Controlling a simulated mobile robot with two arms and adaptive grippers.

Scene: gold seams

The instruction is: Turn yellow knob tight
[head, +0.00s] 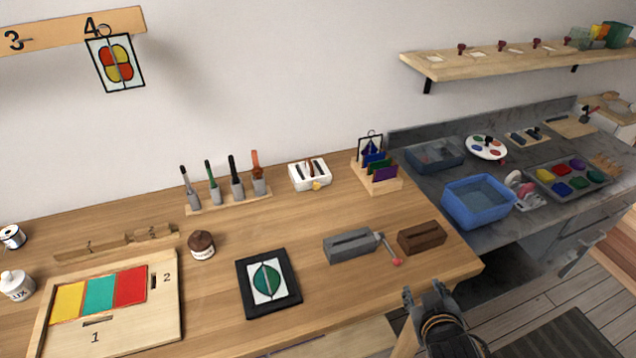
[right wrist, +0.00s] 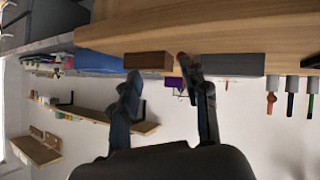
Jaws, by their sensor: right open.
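A small yellow knob-like part (head: 318,185) shows on the front of a white box (head: 308,171) with dark slots, at the back middle of the wooden bench in the head view. A grey slotted block (head: 350,246) nearer the front has a crank ending in a red knob (head: 397,262). My right gripper (head: 423,293) is open and empty at the bench's front right edge, well short of the white box. In the right wrist view, which is upside down, its open fingers (right wrist: 160,78) show below the brown block (right wrist: 148,60) and grey block (right wrist: 233,65). My left gripper is not in view.
A brown slotted block (head: 422,238) stands beside the crank. Bare wood lies between the white box and grey block.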

